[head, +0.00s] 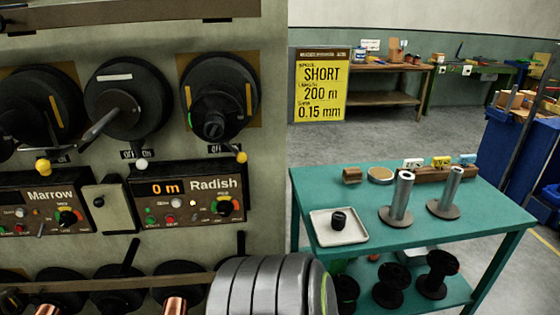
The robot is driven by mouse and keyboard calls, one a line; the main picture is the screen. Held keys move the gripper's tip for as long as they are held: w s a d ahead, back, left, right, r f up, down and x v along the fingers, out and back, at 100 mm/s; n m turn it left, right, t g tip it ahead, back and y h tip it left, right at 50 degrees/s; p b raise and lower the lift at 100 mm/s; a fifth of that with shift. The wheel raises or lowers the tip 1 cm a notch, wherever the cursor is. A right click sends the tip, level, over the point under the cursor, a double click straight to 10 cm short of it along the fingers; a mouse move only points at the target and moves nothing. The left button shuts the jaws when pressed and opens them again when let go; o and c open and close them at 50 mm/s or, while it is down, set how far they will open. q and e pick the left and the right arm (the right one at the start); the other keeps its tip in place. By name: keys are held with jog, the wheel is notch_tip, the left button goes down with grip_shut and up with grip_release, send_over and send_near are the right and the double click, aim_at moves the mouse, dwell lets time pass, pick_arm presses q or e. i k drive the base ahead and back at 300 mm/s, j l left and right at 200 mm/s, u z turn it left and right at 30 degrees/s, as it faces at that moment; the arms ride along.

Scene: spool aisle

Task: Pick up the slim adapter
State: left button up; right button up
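Two upright metal tubes on round flanged bases stand on the teal table in the head view. The left tube (403,192) looks slightly thicker, and the right tube (451,188) looks slightly slimmer. The right one may be the slim adapter, but the difference is small. Both stand apart from each other with nothing holding them. Neither of my grippers shows in the head view.
The teal table (455,232) also bears a white tray (325,232) with a small black knob-like piece (338,219), a round tin (380,175) and a wooden block with cards (440,174). Black spools (391,285) sit on its lower shelf. A machine panel (262,130) fills the left.

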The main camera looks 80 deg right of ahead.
aim_at(443, 208)
jog(key=z, duration=4)
